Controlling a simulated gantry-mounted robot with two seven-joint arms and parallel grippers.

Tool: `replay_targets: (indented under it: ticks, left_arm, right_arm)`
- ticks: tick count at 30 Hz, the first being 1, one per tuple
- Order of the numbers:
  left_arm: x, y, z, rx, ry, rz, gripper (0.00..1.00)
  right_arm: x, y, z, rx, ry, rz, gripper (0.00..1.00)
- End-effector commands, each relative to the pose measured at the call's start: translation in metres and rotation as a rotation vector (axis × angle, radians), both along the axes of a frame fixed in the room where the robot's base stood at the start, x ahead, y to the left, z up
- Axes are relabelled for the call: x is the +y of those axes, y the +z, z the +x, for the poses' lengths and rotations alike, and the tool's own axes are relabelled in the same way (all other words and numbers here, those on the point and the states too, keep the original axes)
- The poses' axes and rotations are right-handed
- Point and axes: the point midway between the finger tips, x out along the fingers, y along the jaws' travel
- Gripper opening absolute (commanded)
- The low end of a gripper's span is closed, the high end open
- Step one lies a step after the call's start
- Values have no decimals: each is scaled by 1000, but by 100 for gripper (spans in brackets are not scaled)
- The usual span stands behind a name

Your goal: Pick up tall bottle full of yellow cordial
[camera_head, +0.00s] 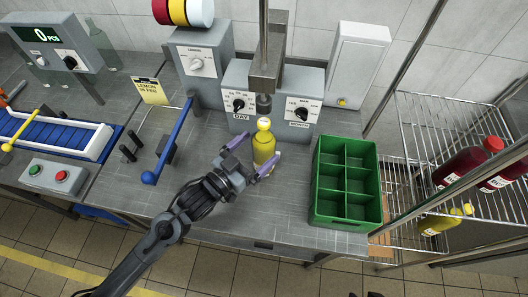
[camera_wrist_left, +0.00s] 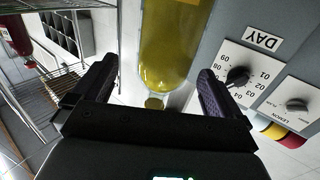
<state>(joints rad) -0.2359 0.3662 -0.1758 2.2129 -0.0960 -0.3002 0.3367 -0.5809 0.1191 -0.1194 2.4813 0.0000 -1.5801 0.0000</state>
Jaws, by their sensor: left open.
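The tall bottle full of yellow cordial (camera_head: 264,144) stands upright on the grey worktop, below the dispenser nozzle, with a yellow cap. My left gripper (camera_head: 254,156) is open, with its purple-padded fingers spread to either side of the bottle in the head view. In the left wrist view the bottle (camera_wrist_left: 175,45) hangs between the two open fingers (camera_wrist_left: 158,88) in the picture, with a gap at each side. Whether either finger touches it is not clear.
A green divided crate (camera_head: 318,205) stands right of the bottle. A blue lever (camera_head: 168,145) stands at left. A wire rack (camera_head: 460,120) at right holds red bottles (camera_head: 462,165) and a yellow one (camera_head: 445,221).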

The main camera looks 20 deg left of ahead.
Motion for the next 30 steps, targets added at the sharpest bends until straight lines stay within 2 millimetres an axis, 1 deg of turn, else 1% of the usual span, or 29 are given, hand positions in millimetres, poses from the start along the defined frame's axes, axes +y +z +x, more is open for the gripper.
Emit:
replay_targets:
  ticks: [8,13,15,18,21,27,28,30]
  left_arm:
    - [-4,-3,14,1,1,0,100]
    - [-9,-9,36,0,1,0,100]
    - [-12,-8,44,-1,1,-1,100]
    - [-15,-8,52,0,1,0,100]
    - [-17,-7,55,0,0,0,100]
    - [-17,-8,55,1,0,0,100]
    - [-17,-8,55,1,0,0,98]
    - [-17,-8,55,1,0,0,88]
  right_arm:
    - [1,-3,0,1,-2,4,43]
    - [1,-8,0,1,-1,3,43]
    - [1,-9,0,1,-1,3,43]
    - [1,-10,0,2,-1,3,43]
    - [1,-10,0,1,0,1,43]
    - [-1,-10,0,2,3,-3,43]
    - [-1,-10,0,1,4,-5,43]
    - [-1,-10,0,1,5,-5,43]
